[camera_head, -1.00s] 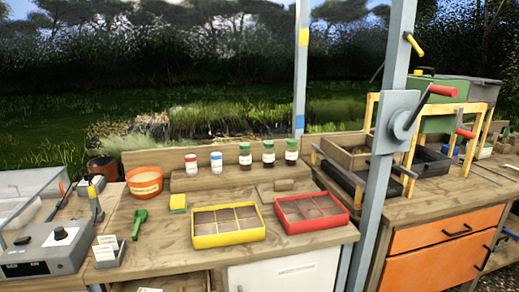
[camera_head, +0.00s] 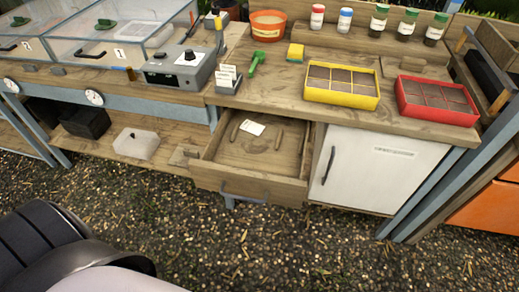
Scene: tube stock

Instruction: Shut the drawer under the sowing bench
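The wooden drawer (camera_head: 245,187) under the sowing bench (camera_head: 290,97) is pulled well out in the head view. Its front has a grey bar handle (camera_head: 243,194). Inside lie a small white card (camera_head: 252,127) and a few thin wooden pieces. A white cabinet door (camera_head: 372,170) with a dark handle is right of the drawer and looks closed. Neither of my grippers is in view; only a dark and pale part of my own body shows at the lower left.
A yellow seed tray (camera_head: 341,100) and a red seed tray (camera_head: 437,115) stand on the bench top. A grey control box (camera_head: 180,75) is at its left. Gravel ground (camera_head: 280,245) in front of the drawer is clear. Orange drawers (camera_head: 490,209) stand at the right.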

